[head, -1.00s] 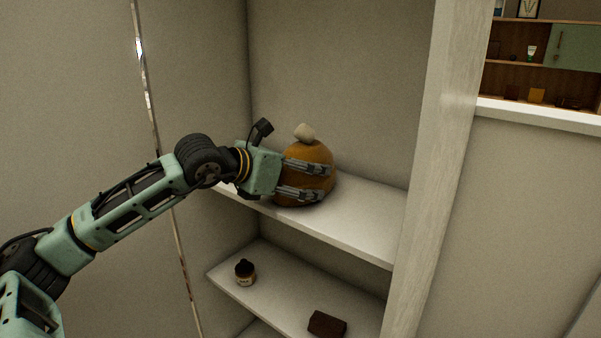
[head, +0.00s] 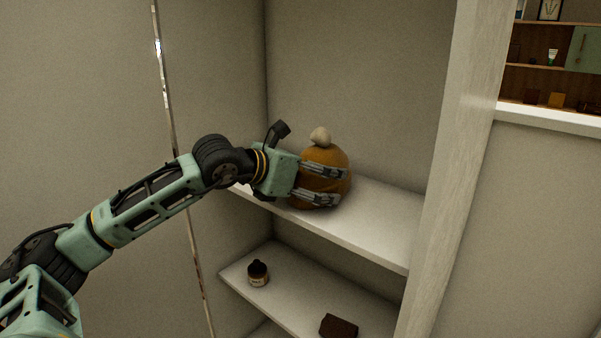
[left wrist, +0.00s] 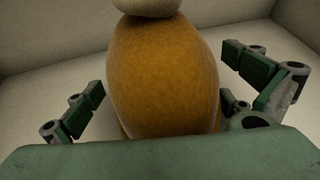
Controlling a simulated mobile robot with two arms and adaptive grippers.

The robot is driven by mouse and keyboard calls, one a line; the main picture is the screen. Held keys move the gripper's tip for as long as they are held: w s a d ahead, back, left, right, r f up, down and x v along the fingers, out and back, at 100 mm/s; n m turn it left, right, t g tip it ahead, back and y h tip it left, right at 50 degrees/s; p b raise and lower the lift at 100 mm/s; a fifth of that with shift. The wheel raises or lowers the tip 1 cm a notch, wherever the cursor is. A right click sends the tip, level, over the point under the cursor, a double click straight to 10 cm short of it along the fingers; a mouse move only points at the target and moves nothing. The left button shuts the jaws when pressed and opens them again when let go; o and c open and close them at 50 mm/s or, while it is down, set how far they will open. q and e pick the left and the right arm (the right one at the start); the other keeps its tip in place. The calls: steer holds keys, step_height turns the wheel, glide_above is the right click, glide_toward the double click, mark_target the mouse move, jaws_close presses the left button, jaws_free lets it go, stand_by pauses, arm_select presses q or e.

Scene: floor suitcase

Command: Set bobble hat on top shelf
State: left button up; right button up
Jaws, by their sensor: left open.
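The bobble hat (head: 334,162) is orange-brown with a pale pompom on top. It sits upright on the upper white shelf (head: 370,221) in the head view. My left gripper (head: 322,185) is at the hat, its two fingers open and reaching along the near side of it. In the left wrist view the hat (left wrist: 168,75) fills the middle between the spread fingers, with a gap visible on each side. The hat's lower edge is hidden behind the gripper's body there. My right gripper is not in view.
A lower shelf (head: 300,285) holds a small dark-capped jar (head: 258,273) and a dark brown block (head: 338,326). A pale upright post (head: 455,150) bounds the shelves on the right. The upper shelf is clear right of the hat.

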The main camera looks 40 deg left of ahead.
arm_select(q)
steer(key=b+v, duration=0.9)
steer(key=v, duration=0.3)
